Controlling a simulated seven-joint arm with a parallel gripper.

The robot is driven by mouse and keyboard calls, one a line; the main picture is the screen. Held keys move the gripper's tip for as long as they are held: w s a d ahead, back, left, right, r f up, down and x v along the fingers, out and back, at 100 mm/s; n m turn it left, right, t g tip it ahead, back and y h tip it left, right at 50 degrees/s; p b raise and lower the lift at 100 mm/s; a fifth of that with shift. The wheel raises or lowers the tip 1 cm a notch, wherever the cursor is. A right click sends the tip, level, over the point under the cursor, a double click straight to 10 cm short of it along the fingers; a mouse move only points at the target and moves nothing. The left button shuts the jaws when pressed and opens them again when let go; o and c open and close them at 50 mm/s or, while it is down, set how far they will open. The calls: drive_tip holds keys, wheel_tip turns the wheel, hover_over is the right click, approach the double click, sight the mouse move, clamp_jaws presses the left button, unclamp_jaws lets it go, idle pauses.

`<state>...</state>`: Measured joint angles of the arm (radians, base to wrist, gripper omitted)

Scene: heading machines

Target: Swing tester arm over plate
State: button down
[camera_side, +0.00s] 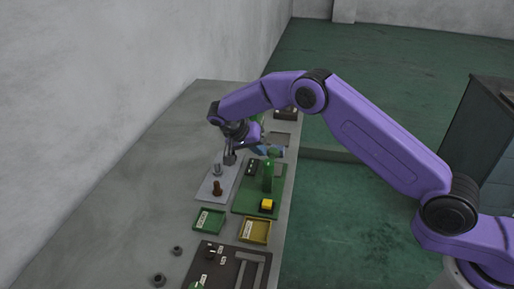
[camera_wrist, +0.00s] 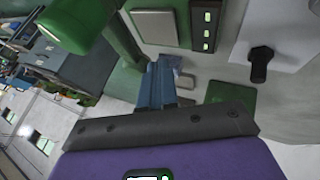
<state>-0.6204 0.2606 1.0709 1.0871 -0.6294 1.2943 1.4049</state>
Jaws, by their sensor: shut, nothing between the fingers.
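The tester is a green post (camera_side: 268,177) on a green base (camera_side: 246,206). Its green arm ends in a rounded head (camera_wrist: 72,28) at the upper left of the wrist view, to the left of the square grey plate (camera_wrist: 160,24) and not over it. My gripper (camera_wrist: 168,68) has its blue fingers shut together and empty, just below the plate in that view. In the side view my gripper (camera_side: 262,150) is near the far end of the tester base. Whether the fingers touch the tester arm cannot be told.
A black box with lit marks (camera_wrist: 206,25) stands beside the plate. A pale board (camera_side: 205,188) with upright bolts is left of the tester. A green tray (camera_side: 198,230), a yellow tray (camera_side: 268,240) and a dark fixture (camera_side: 230,282) lie nearer. Bare table is at left.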

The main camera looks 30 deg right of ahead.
drive_tip(key=v, duration=1.2)
drive_tip(key=shift+r, duration=0.1)
drive_tip(key=s+d+r+n+t+y, duration=0.1)
drive_tip(key=s+r+n+y, duration=0.15)
drive_tip(key=s+n, duration=0.5)
drive_tip(key=s+r+n+y, duration=0.25)
drive_tip(key=s+n, duration=0.25)
drive_tip(key=s, duration=0.5)
drive_tip(key=s+d+f+n+y, duration=0.1)
drive_tip(key=s+d+n, duration=0.2)
drive_tip(key=s+d, duration=0.2)
drive_tip(key=s+d+f+n+y, duration=0.1)
drive_tip(key=s+d+n, duration=0.2)
drive_tip(key=s, duration=0.8)
drive_tip(key=s+d+n+g, duration=0.1)
drive_tip(key=s+d+n, duration=0.2)
drive_tip(key=s+d, duration=0.3)
drive_tip(key=s, duration=0.2)
drive_tip(key=shift+s+d+f+y, duration=0.25)
drive_tip(key=shift+d+f+y, duration=0.05)
drive_tip(key=shift+f+y, duration=0.1)
